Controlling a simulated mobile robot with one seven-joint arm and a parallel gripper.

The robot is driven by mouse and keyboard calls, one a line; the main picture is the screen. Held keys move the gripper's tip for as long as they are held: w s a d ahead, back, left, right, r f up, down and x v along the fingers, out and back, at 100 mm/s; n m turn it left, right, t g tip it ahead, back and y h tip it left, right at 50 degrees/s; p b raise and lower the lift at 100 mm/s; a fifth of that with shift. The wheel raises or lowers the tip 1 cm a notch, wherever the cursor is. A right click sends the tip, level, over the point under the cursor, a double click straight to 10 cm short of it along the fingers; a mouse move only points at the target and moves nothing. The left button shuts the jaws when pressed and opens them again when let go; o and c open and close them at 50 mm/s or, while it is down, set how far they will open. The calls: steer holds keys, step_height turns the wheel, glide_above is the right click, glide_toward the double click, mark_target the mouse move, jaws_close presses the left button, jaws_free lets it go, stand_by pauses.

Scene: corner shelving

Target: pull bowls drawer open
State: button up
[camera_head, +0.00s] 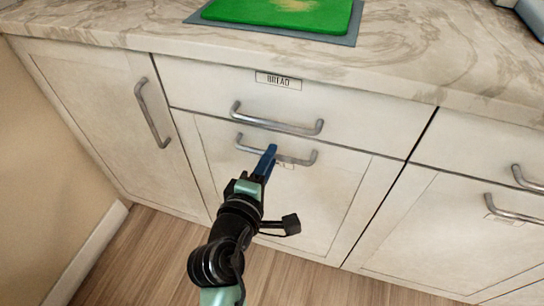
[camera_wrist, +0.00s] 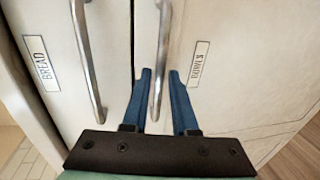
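The bowls drawer front (camera_head: 330,195) is a pale panel under the bread drawer and looks closed. Its grey bar handle (camera_head: 300,160) runs across near the top. In the wrist view the "BOWLS" label (camera_wrist: 199,64) is readable beside this handle (camera_wrist: 162,50). In the head view the label is mostly hidden behind my gripper (camera_head: 269,152). My gripper's blue fingers (camera_wrist: 160,72) are open, one on each side of the bowls handle. The handle passes between them, with a visible gap to each finger. I cannot tell how deep the handle sits between the fingers.
The bread drawer (camera_head: 350,115) is closed above, and its handle (camera_head: 277,122) sits just over the bowls handle. A cabinet door with a vertical handle (camera_head: 152,112) is at left. More drawer handles (camera_head: 515,210) are at right. Wood floor (camera_head: 150,260) is open in front.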

steer(key=shift+x, duration=1.05)
jaws_close()
stand_by(0.7)
